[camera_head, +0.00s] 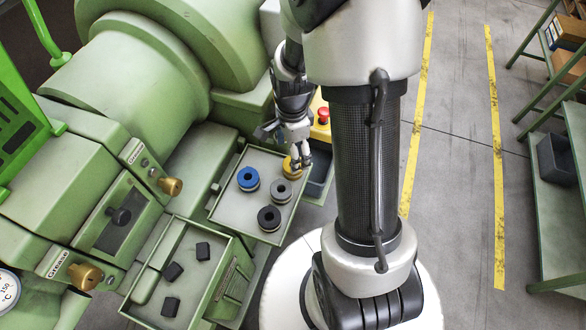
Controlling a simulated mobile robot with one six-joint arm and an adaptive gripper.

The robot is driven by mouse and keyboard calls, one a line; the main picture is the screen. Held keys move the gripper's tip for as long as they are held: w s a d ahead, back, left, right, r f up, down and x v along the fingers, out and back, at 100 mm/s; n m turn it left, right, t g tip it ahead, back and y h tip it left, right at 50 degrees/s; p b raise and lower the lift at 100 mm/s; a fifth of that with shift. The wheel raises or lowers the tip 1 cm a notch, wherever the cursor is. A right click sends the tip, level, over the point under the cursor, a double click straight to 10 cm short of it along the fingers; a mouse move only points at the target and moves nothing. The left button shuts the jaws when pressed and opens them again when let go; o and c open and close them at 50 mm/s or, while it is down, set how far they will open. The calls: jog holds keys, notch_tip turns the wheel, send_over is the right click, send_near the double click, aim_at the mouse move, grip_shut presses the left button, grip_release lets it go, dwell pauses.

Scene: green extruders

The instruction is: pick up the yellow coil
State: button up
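The yellow coil (290,172) sits at the far right corner of a green tray (237,215), partly hidden by my gripper. My gripper (298,161) points down right at the yellow coil, its fingers over or beside it. I cannot tell whether the fingers touch the coil or how far apart they are. In the same tray are a blue coil (248,179) at the left, a grey coil (281,191) just in front of the yellow one, and a black coil (269,218) nearest the front.
A lower green tray (228,293) holds several small black blocks (203,251). A red emergency button (323,114) on a yellow box stands just behind my gripper. Green machinery (150,75) fills the left. Open floor with yellow lines (495,150) and a green shelf (555,215) lie right.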

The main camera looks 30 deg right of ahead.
aim_at(286, 163)
jog(key=f, duration=0.2)
jog(key=f+b, duration=0.2)
jog(key=f, duration=0.1)
jog(key=shift+s+f, duration=0.35)
jog(key=shift+r, duration=0.1)
jog(key=shift+c, duration=0.2)
jog(key=c, duration=1.2)
